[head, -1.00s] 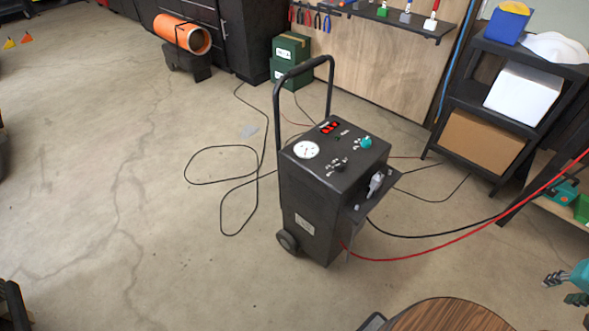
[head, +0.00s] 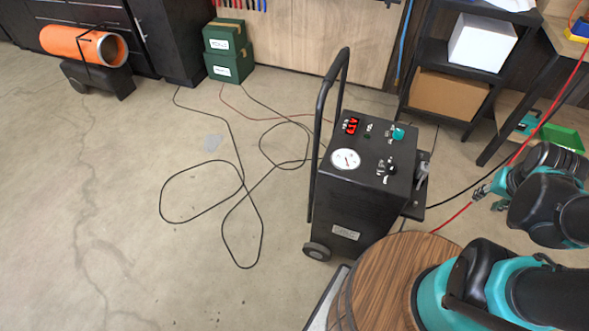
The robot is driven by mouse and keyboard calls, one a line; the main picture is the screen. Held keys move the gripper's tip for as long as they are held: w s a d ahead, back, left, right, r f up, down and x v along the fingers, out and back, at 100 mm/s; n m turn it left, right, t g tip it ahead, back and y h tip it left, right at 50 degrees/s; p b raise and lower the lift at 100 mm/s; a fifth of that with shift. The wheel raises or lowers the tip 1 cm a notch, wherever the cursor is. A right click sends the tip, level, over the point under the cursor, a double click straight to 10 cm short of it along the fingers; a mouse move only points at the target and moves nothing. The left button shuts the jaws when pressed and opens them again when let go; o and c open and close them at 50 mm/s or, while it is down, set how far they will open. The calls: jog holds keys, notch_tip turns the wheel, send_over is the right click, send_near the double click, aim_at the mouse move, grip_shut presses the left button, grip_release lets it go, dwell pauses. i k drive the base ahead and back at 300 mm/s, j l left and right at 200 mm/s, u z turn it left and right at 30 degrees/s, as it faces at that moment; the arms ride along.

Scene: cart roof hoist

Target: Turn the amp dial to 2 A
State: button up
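The black wheeled charger cart (head: 350,215) stands upright on the floor at centre right in the head view. Its sloped top panel carries a white round gauge (head: 345,159), a red lit display (head: 351,126), a teal knob (head: 398,134) and a black knob (head: 388,166). The panel lettering is too small to read, so I cannot tell which knob is the amp dial or where it points. My gripper (head: 489,197) is right of the cart, apart from it; its fingers look spread and empty.
A round wooden top (head: 385,275) stands close in front of the cart, with part of my arm over it. Black cables (head: 240,180) loop on the floor left of the cart. A red cable (head: 455,215) runs near my gripper. Shelves (head: 450,93) stand behind.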

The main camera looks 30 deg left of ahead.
aim_at(399, 134)
jog(key=k+j, duration=0.1)
jog(key=j, duration=0.3)
jog(key=k+j, duration=0.15)
jog(key=j, duration=0.3)
jog(key=k+j, duration=0.1)
jog(key=j, duration=0.3)
jog(key=k+j+z, duration=0.1)
jog(key=j, duration=0.3)
jog(key=k+j, duration=0.15)
jog(key=j, duration=0.3)
jog(key=k+j, duration=0.15)
jog(key=j, duration=0.25)
jog(key=i+l, duration=0.25)
jog(key=l, duration=0.15)
jog(key=i+l+z, duration=0.1)
jog(key=i+l, duration=0.2)
jog(key=l, duration=0.1)
